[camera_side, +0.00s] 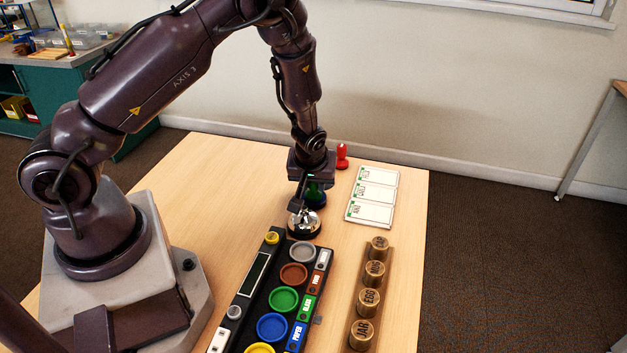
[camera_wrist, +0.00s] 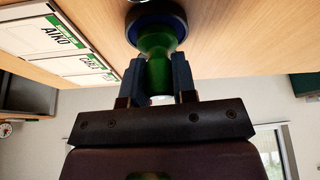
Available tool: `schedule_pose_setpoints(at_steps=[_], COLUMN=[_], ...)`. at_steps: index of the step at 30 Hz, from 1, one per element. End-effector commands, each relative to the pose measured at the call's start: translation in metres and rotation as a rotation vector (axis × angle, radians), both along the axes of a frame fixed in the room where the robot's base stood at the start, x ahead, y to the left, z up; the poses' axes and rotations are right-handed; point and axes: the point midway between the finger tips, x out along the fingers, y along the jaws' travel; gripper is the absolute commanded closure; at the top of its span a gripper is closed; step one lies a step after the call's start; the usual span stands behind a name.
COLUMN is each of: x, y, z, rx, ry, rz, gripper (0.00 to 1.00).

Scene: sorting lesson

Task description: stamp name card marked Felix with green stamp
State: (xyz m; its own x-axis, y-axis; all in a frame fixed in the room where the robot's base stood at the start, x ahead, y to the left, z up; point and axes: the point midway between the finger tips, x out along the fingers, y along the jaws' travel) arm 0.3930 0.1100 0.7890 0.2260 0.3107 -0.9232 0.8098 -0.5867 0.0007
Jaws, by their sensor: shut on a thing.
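My gripper (camera_side: 312,186) is shut on the green stamp (camera_side: 317,192), low over the table; in the wrist view its fingers (camera_wrist: 158,80) clasp the green handle (camera_wrist: 156,48) from both sides. A dark round piece with a blue rim (camera_wrist: 156,20) is at the stamp's far end; I cannot tell whether it belongs to the stamp or touches the table. White name cards with green headers (camera_side: 372,196) lie in a row to the right of my gripper. In the wrist view one card (camera_wrist: 40,42) reads AIKO. I cannot read Felix on any card.
A red stamp (camera_side: 342,156) stands behind my gripper. A silver domed thing on a dark base (camera_side: 304,224) stands just in front. A black sorting panel with coloured rings (camera_side: 262,300) and a wooden strip of labelled cylinders (camera_side: 356,340) lie nearer the camera. Bare table (camera_side: 230,180) is at left.

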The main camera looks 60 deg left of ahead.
Motion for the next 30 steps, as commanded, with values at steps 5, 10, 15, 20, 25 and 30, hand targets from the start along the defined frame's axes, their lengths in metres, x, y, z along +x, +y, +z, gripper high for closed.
schedule_pose_setpoints(at_steps=[5,10,15,20,25,30], x=[-0.001,-0.001,0.0,0.0,0.0,0.0], y=[-0.001,-0.001,0.0,-0.001,0.0,-0.001], z=[-0.002,0.006,0.02,0.033,0.047,0.061], rx=[0.0,-0.001,-0.001,-0.001,-0.001,0.0], ry=[0.005,0.002,0.001,0.001,0.001,0.0], rz=[-0.001,-0.001,0.0,-0.001,0.0,-0.001], gripper=[0.9,0.9,0.9,0.9,0.9,0.9])
